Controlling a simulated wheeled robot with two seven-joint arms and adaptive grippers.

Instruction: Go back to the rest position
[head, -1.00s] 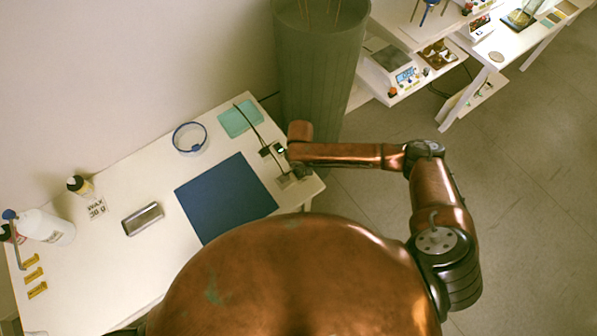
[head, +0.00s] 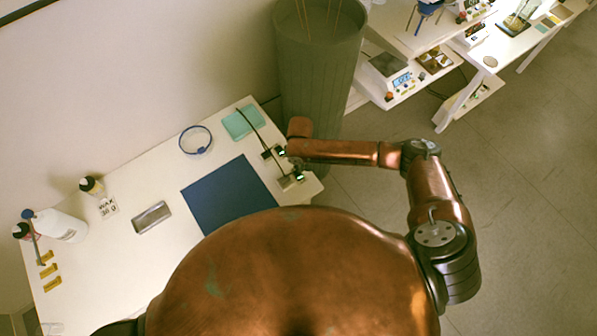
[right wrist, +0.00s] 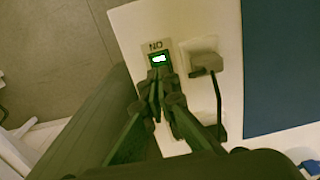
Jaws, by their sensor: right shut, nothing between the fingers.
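My right gripper (head: 296,167) is low over the table's right end, mostly hidden under my copper forearm in the head view. In the right wrist view its two dark fingers (right wrist: 168,97) are shut with nothing between them. My left gripper is not in view.
The white table (head: 140,180) carries a blue mat (head: 230,195), teal pad (head: 240,122), blue ring (head: 195,140), metal tray (head: 152,217) and bottles (head: 60,225). A tall grey-green bin (head: 318,75) stands close behind my forearm. Floor to the right is clear.

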